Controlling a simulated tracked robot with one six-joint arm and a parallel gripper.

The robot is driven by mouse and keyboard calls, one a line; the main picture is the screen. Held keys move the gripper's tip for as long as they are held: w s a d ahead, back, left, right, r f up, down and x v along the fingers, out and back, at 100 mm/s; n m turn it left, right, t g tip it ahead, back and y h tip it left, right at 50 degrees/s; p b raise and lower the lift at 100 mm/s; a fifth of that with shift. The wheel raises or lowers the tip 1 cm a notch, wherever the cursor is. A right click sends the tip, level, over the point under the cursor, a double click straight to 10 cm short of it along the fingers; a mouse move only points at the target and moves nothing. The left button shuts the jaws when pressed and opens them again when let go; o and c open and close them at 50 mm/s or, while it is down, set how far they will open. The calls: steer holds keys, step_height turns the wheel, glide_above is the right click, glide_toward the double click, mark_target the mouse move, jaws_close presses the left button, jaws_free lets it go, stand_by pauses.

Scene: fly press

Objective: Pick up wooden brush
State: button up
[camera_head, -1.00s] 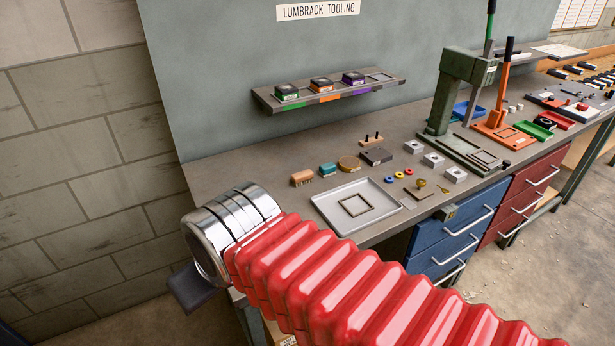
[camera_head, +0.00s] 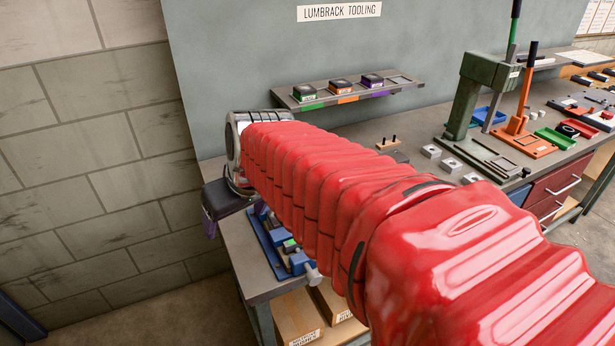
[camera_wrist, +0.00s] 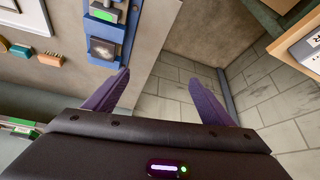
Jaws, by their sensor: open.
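The wooden brush (camera_wrist: 50,59) lies on the bench top at the left of the wrist view, an orange-brown block with a bristled edge. In the head view my red arm hides it. My gripper (camera_wrist: 160,78) is open and empty, its two purple fingers spread wide. In the head view the gripper (camera_head: 211,215) shows as a dark shape at the bench's left end.
A teal block (camera_wrist: 20,50) lies beside the brush, and a pale tray (camera_wrist: 42,30) is near it. A blue fixture (camera_wrist: 122,28) stands between brush and gripper. The shelf (camera_head: 350,93) with several blocks is above the bench. The green press (camera_head: 465,95) stands right.

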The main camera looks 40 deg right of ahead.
steer(key=w+d+f+m, duration=0.1)
steer(key=w+d+f, duration=0.1)
steer(key=d, duration=0.9)
steer(key=w+d+f+h, duration=0.1)
steer(key=w+d, duration=0.1)
steer(key=d, duration=1)
steer(key=w+d+f+m, duration=0.1)
steer(key=w+d+f, duration=0.1)
steer(key=d, duration=0.9)
steer(key=shift+w+d+f+m+t+h, duration=0.3)
steer(key=shift+w+f+h, duration=0.1)
steer(key=shift+w, duration=0.2)
steer(key=x, duration=0.7)
steer(key=shift+w+f, duration=0.15)
steer(key=shift+f, duration=0.1)
steer(key=shift+w+f, duration=0.25)
steer(key=shift+f, duration=0.1)
steer(key=shift+x, duration=2.65)
